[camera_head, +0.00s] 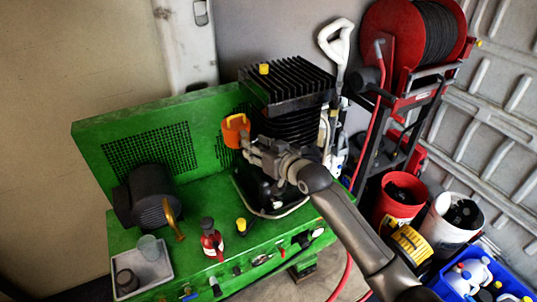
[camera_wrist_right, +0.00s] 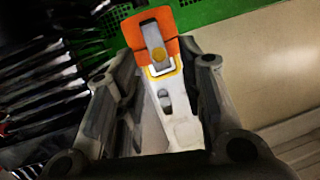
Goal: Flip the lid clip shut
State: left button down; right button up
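A white-bodied device with an orange lid (camera_wrist_right: 150,28) sits between the fingers of my right gripper (camera_wrist_right: 165,85). A grey metal clip (camera_wrist_right: 154,38) with a yellow round spot lies over the orange part, above a yellow-rimmed edge. The white body (camera_wrist_right: 172,110) runs back toward my palm. In the head view the orange part (camera_head: 235,130) projects left past my right gripper (camera_head: 254,150), held in the air before the green panel. The gripper appears shut on the white body; finger contact is partly hidden. The clip's exact closure is unclear. My left gripper is out of view.
A green machine (camera_head: 100,140) with a black finned compressor (camera_head: 290,85) and motor (camera_head: 150,195) stands below and behind. A grey tray (camera_head: 150,272) and red bottle (camera_head: 211,240) sit on its deck. A hose reel (camera_head: 395,30) and buckets (camera_head: 398,195) stand right.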

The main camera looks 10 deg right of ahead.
jog(key=shift+v, duration=2.9)
jog(key=shift+a, duration=0.1)
